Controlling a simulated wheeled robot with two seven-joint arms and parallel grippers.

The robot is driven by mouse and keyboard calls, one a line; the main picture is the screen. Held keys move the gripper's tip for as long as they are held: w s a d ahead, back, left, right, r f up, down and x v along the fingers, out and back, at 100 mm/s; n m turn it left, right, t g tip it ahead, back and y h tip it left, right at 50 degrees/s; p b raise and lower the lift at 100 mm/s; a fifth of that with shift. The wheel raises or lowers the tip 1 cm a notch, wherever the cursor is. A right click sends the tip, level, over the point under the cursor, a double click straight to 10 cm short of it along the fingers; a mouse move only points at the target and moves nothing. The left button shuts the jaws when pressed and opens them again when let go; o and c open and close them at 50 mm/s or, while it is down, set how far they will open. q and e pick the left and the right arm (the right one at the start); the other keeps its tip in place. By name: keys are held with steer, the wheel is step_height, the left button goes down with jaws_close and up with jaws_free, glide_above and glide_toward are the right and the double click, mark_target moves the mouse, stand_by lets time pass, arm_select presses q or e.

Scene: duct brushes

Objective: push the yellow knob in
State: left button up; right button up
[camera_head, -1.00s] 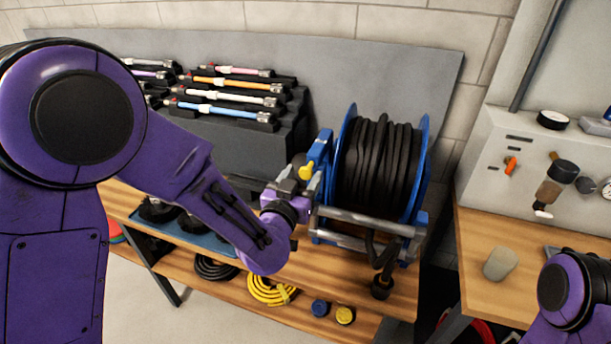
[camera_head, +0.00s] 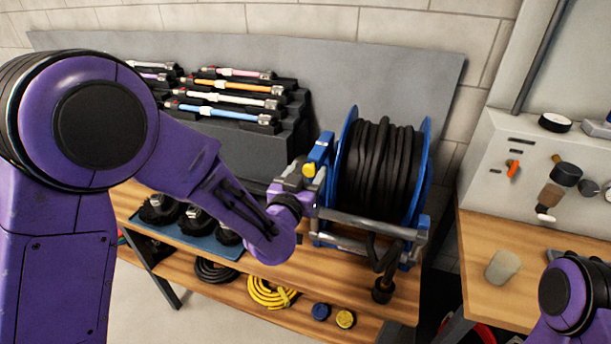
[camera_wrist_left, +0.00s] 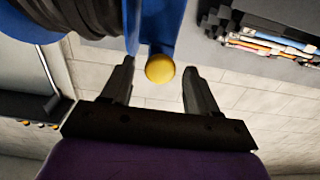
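The yellow knob (camera_head: 308,170) is a small round ball on the blue bracket of the hose reel (camera_head: 378,175). My left gripper (camera_head: 301,181) is right at the knob in the head view. In the left wrist view the left gripper (camera_wrist_left: 158,88) has its two dark fingers spread wide, with nothing between them. The knob (camera_wrist_left: 160,68) shows just beyond and between the fingertips, a little nearer the left finger. I cannot tell whether any finger touches it. My right gripper is out of view; only part of my right arm shows at the lower right.
The reel stands on a wooden bench (camera_head: 350,278), with black hose and a metal bar in front. A dark rack (camera_head: 262,150) with several coloured rods is left of the reel. A blue tray (camera_head: 222,249) holds black brushes. A second bench (camera_head: 465,240) is at the right.

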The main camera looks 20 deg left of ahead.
arm_select(q)
steer(key=s+p, duration=0.6)
steer(key=s, duration=0.4)
steer(key=shift+s+a, duration=0.2)
steer(key=shift+s, duration=0.05)
